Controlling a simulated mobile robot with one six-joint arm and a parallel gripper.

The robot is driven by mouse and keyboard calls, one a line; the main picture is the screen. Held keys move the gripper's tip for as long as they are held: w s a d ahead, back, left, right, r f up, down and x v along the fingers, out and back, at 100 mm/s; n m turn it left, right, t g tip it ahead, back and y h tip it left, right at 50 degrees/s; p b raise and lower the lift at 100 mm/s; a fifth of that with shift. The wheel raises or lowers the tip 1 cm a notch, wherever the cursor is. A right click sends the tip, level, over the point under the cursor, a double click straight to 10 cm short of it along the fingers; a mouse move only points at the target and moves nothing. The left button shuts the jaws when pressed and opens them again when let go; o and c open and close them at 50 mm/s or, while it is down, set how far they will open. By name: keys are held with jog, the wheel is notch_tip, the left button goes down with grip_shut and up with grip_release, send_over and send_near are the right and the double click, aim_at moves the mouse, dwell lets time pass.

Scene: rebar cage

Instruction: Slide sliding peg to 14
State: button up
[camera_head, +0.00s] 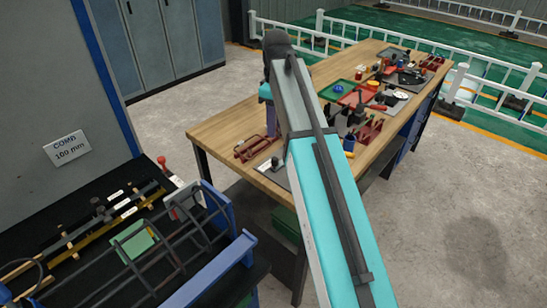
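A dark bar fixture with a yellow scale strip (95,240) lies on the black bench at the lower left. A small dark upright piece (99,207) stands on its bar and looks like the sliding peg, but I cannot tell for sure. Small white labels sit along the bar, and their numbers are too small to read, so I cannot make out 14. A red-knobbed lever (162,163) stands at the bar's right end. My arm rises across the middle of the view, away from the fixture. I cannot make out my gripper's fingers.
A dark rebar cage (155,260) with a green plate (133,242) lies in front of the bar, beside a blue frame (215,272). A sign (67,148) reads "COMB 100 mm". A wooden workbench (222,128) behind my arm holds trays and tools. The right floor is clear.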

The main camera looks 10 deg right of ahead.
aim_at(275, 158)
jog(key=shift+a+f, duration=0.1)
jog(key=shift+f, duration=0.05)
jog(key=shift+f+p, duration=1.4)
jog(key=shift+f, duration=5.4)
grip_shut()
